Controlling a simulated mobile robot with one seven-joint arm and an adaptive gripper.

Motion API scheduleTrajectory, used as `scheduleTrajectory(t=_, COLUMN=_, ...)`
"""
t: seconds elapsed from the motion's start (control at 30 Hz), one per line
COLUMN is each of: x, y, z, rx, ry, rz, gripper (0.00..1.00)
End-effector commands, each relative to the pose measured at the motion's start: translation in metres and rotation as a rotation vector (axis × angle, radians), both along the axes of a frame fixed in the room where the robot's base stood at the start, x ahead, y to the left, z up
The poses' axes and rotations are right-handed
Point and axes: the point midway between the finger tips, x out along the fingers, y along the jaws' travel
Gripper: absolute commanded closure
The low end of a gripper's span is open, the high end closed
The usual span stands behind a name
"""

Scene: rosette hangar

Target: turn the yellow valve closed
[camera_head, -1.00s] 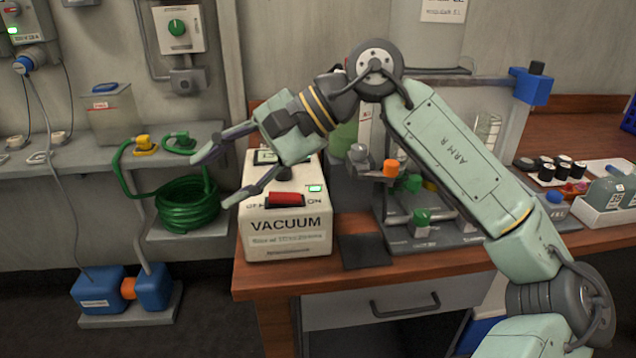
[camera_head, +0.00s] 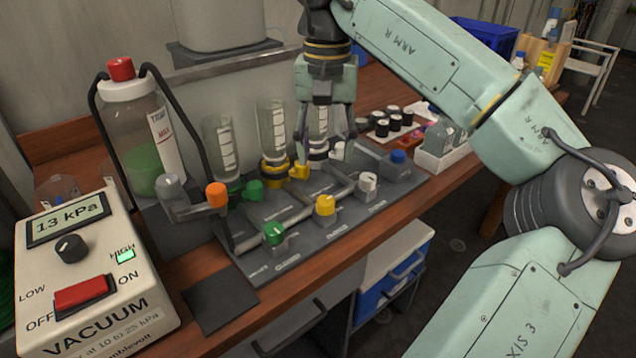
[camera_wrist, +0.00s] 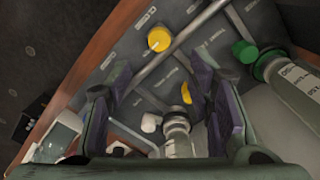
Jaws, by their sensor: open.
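In the head view a yellow valve handle (camera_head: 300,169) sits at the back row of the grey manifold, below the glass columns. A second yellow knob (camera_head: 325,205) sits on the front row. My gripper (camera_head: 326,137) is open, pointing down around the white-based column at the back, just above and right of the rear yellow handle. In the wrist view a narrow yellow handle (camera_wrist: 186,92) shows between my open fingers, and a round yellow knob (camera_wrist: 159,38) shows further off. My fingers appear empty. Contact with the column or handle cannot be told.
Green knobs (camera_head: 273,233), an orange knob (camera_head: 217,195) and a white knob (camera_head: 367,182) stand on the manifold. The vacuum box (camera_head: 92,270) and capped bottle (camera_head: 140,130) are at left. Black-capped vials (camera_head: 395,122) stand at right.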

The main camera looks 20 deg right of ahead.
Motion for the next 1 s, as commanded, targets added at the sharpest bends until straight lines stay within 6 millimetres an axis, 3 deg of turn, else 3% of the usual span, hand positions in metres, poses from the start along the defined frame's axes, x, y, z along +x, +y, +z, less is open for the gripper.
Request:
scheduleTrajectory(t=0.4, x=-0.001, y=0.000, z=-0.070, rx=0.002, ry=0.001, rz=0.000, gripper=0.52)
scheduleTrajectory(t=0.6, x=0.000, y=0.001, z=-0.096, rx=0.003, ry=0.000, rz=0.001, gripper=0.52)
scheduleTrajectory(t=1.0, x=0.000, y=0.001, z=-0.104, rx=0.002, ry=-0.002, rz=0.000, gripper=0.52)
